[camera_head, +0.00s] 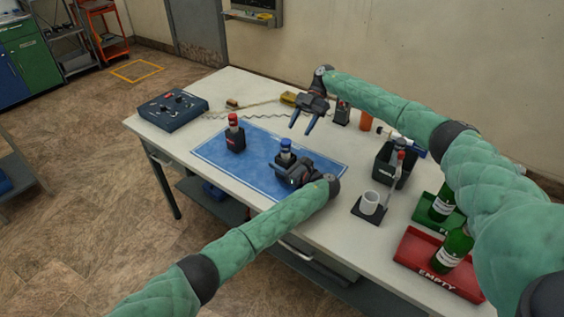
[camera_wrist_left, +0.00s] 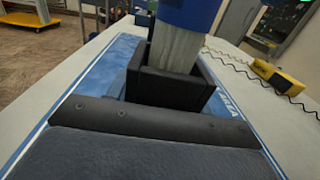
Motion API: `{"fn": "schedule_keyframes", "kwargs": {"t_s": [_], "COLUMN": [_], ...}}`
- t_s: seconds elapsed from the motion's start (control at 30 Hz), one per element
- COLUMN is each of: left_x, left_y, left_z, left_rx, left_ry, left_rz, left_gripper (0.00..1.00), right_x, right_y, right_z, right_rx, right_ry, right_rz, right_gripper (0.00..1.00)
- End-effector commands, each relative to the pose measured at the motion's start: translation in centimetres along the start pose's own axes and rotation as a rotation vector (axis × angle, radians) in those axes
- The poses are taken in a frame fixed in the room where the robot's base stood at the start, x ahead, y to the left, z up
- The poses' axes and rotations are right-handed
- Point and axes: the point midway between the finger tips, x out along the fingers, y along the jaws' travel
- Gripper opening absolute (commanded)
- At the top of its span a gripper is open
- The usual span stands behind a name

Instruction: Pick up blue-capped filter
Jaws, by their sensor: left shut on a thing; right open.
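The blue-capped filter (camera_head: 286,146) stands upright in its black holder on the blue mat (camera_head: 218,151). In the left wrist view its clear ribbed body (camera_wrist_left: 176,45) and blue cap (camera_wrist_left: 188,12) rise out of the black square holder (camera_wrist_left: 170,88). My left gripper (camera_head: 281,172) is low at the filter and shut on it; its fingers are mostly hidden. A red-capped filter (camera_head: 233,121) stands in another black holder to the left on the mat. My right gripper (camera_head: 302,124) is open and empty above the back of the mat.
A dark blue control box (camera_head: 172,110) sits at the table's left end. A white cup (camera_head: 370,201), a black bin (camera_head: 392,169), a red tray (camera_head: 420,268) and green bottles (camera_head: 455,247) stand to the right. A yellow tool (camera_wrist_left: 278,77) with a coiled cord lies behind the mat.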

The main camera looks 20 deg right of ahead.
Motion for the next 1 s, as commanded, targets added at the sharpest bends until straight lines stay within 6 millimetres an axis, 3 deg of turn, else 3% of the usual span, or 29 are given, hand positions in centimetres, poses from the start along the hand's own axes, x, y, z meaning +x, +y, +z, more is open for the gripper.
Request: {"fn": "schedule_keyframes", "kwargs": {"t_s": [0.17, 0.47, 0.73, 1.0], "left_x": [0.0, 0.0, 0.0, 0.0], "left_y": [0.0, 0.0, 0.0, 0.0], "left_z": [0.0, -0.1, -0.1, -0.1], "left_rx": [0.0, 0.001, 0.001, 0.001], "left_ry": [0.0, 0.0, 0.0, 0.0], "left_rz": [0.0, 0.0, 0.0, 0.0], "left_gripper": [0.26, 0.26, 0.26, 0.26], "right_x": [1.4, 6.2, 9.2, 12.4], "right_y": [0.9, 3.4, 4.6, 3.9], "right_z": [-0.9, -3.4, -5.5, -7.3], "right_rx": [-0.109, -0.619, -1.102, -1.483], "right_ry": [-0.091, -0.443, -0.661, -0.665], "right_rz": [-0.067, -0.441, -0.942, -1.607], "right_gripper": [0.57, 0.57, 0.57, 0.57]}}
